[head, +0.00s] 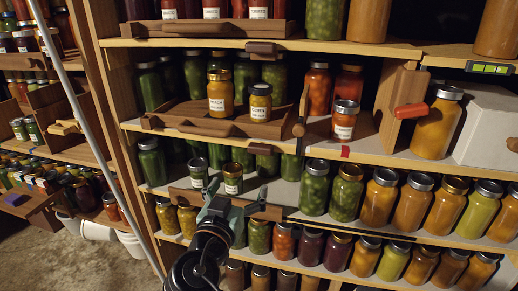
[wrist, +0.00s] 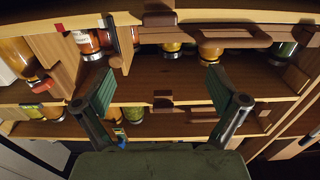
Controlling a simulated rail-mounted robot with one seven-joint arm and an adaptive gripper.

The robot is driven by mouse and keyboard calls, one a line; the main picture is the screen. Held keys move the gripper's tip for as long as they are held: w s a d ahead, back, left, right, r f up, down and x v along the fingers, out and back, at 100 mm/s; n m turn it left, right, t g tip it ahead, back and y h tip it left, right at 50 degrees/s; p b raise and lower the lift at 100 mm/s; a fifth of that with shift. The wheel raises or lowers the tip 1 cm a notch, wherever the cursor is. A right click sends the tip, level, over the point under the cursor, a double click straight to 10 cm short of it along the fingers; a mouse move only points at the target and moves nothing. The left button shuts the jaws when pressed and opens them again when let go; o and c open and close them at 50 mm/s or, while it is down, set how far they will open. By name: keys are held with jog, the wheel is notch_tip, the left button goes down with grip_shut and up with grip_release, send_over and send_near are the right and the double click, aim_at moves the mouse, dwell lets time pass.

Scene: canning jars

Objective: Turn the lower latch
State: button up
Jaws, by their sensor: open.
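In the head view, the lower latch (head: 265,148) is a small brown wooden block lying level on the front edge of the middle shelf. It also shows at the top of the wrist view (wrist: 158,19), which is upside down. A similar upper latch (head: 262,49) is on the shelf edge above, and it shows mid-picture in the wrist view (wrist: 163,103). My gripper (head: 236,191) is open and empty, below the lower latch in the head view. Its two fingers stand wide apart in the wrist view (wrist: 160,85), with the lower latch beyond them. They appear clear of both latches.
A wooden tray (head: 195,128) with two labelled jars stands on the middle shelf. A dark upright handle (head: 299,130) is on a wooden panel right of it. A red-orange handle (head: 411,110) sits farther right. Two small labelled jars (head: 233,181) are close behind my gripper.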

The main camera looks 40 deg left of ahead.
jog(key=w+p, duration=0.2)
jog(key=p, duration=1.4)
send_near(259, 150)
jog(key=w, duration=0.2)
jog(key=x, duration=0.8)
jog(key=shift+a, duration=0.4)
jog(key=shift+s, duration=0.1)
jog(key=shift+c, duration=0.4)
jog(key=c, duration=1.1)
